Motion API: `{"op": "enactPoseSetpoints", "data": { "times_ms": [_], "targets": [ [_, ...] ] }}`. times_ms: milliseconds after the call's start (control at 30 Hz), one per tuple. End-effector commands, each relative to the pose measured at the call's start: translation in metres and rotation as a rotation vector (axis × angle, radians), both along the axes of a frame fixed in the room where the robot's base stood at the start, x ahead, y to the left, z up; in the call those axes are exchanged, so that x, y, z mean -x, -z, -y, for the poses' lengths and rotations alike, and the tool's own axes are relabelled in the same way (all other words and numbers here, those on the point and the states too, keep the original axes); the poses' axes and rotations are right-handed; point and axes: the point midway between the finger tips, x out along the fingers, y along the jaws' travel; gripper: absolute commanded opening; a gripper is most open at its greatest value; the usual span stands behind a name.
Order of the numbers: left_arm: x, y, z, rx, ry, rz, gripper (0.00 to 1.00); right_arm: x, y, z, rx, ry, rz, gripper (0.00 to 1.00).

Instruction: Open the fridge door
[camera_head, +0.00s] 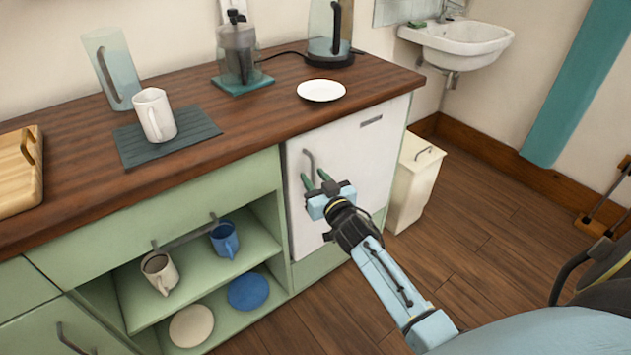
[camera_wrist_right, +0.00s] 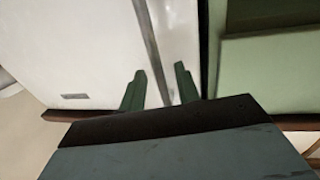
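The fridge (camera_head: 349,150) is a white unit under the wooden counter, and its door looks closed. A grey vertical bar handle (camera_head: 309,162) is on the left side of the door. My right gripper (camera_head: 317,181) is at the handle with its green fingers pointing at the door. In the right wrist view, the door (camera_wrist_right: 75,50) fills the upper left and the handle (camera_wrist_right: 149,40) runs down between the two spread fingers (camera_wrist_right: 159,84). Gaps show on both sides of the bar. The handle's lower end is hidden behind the gripper. My left gripper is out of view.
Left of the fridge is an open green shelf (camera_head: 205,265) with mugs and plates. A cream bin (camera_head: 415,182) stands right of the fridge. The counter (camera_head: 240,120) holds a white plate (camera_head: 321,90), a mug and a kettle. Wooden floor (camera_head: 470,235) before the fridge is mostly clear.

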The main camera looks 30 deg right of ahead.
Motion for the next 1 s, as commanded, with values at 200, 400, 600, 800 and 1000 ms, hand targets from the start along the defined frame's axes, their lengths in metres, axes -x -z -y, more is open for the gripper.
{"op": "enactPoseSetpoints", "data": {
  "times_ms": [200,400,600,800,1000],
  "targets": [
    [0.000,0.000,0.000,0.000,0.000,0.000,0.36,0.000,0.000,0.000,0.001,0.000,-0.001,0.32],
    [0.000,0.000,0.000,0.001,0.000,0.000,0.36,0.000,0.000,0.000,0.001,0.000,-0.001,0.09],
    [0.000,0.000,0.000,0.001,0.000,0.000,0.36,0.000,0.000,0.000,0.000,0.000,-0.001,0.00],
    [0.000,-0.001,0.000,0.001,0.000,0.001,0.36,0.000,0.000,0.000,0.001,-0.002,-0.001,0.00],
    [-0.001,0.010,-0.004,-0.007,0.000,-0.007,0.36,0.005,0.000,-0.005,0.004,-0.040,-0.002,0.00]
  ]
}}
